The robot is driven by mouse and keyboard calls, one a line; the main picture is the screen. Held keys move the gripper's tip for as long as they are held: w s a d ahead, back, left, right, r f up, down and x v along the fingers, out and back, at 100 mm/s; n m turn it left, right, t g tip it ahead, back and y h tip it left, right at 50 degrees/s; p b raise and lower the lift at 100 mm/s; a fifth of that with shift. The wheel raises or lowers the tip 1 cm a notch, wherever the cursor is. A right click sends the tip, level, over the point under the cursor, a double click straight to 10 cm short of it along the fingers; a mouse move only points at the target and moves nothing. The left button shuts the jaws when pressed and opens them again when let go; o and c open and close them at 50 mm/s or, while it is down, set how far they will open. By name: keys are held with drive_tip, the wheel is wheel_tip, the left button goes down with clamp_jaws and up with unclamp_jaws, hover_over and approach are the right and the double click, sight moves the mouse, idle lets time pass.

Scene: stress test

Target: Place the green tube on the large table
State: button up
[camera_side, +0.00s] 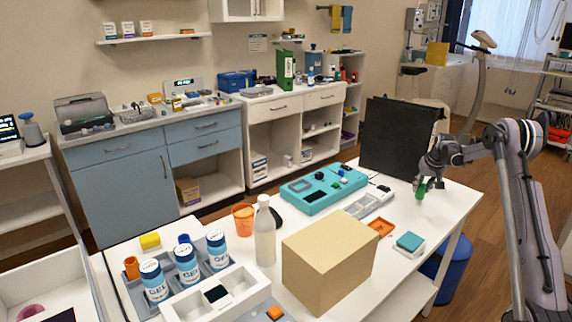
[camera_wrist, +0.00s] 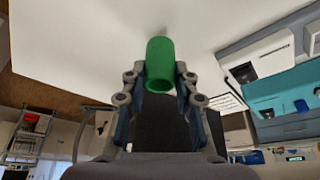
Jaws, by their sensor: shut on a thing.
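The green tube (camera_wrist: 160,66) is held between the two fingers of my gripper (camera_wrist: 160,80) in the wrist view. In the side view the green tube (camera_side: 420,191) hangs below my gripper (camera_side: 428,181), at the right part of the large white table (camera_side: 448,204). The white tabletop (camera_wrist: 90,50) fills the upper part of the wrist view. I cannot tell whether the tube's lower end touches the table.
A black panel (camera_side: 398,140) stands behind my gripper. A teal case (camera_side: 322,188), an orange tray (camera_side: 380,228), a teal-topped box (camera_side: 409,243) and a cardboard box (camera_side: 328,260) stand on the table. Bare tabletop surrounds the tube.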

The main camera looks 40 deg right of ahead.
drive_tip(key=shift+f, duration=1.1)
drive_tip(key=shift+f, duration=0.1)
drive_tip(key=o, duration=0.9)
drive_tip(key=shift+o, duration=0.2)
